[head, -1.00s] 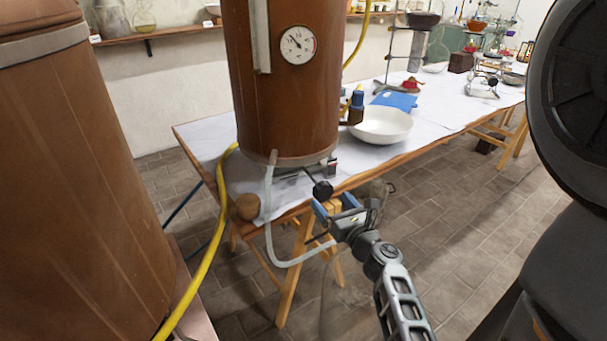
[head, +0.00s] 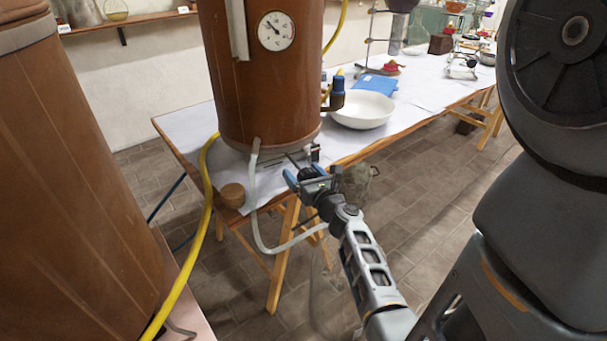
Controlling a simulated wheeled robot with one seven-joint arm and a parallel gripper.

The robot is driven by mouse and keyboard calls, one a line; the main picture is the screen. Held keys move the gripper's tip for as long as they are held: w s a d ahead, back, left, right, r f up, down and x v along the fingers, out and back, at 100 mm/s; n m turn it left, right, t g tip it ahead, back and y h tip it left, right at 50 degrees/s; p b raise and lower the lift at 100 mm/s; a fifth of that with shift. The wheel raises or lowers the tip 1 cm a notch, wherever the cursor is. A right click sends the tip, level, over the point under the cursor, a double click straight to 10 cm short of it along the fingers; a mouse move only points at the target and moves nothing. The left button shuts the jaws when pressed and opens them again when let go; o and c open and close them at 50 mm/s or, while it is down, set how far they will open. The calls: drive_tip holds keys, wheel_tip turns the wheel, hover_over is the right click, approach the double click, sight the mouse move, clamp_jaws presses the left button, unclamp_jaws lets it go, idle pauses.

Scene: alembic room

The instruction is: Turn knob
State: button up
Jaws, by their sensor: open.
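The copper boiler (head: 262,95) stands upright at the near end of the table. A black knob (head: 306,171) on a thin dark stem sticks out from under the boiler's base toward me. My gripper (head: 308,174) is open, with its blue-tipped fingers at the knob, one on the left and one on the right. The knob appears to lie between them, partly hidden by the gripper. I cannot tell whether a finger touches it.
A pale hose (head: 254,215) loops below the boiler, close to my gripper. A yellow hose (head: 203,195) runs at the left. A white bowl (head: 362,109) and a blue book (head: 377,84) are on the table (head: 405,118). A second copper vessel (head: 75,190) fills the left side.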

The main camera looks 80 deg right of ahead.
drive_tip(key=c, duration=1)
drive_tip(key=shift+c, duration=0.2)
drive_tip(key=shift+f+n+b, duration=0.1)
drive_tip(key=shift+n+b, duration=0.35)
drive_tip(key=shift+n, duration=0.05)
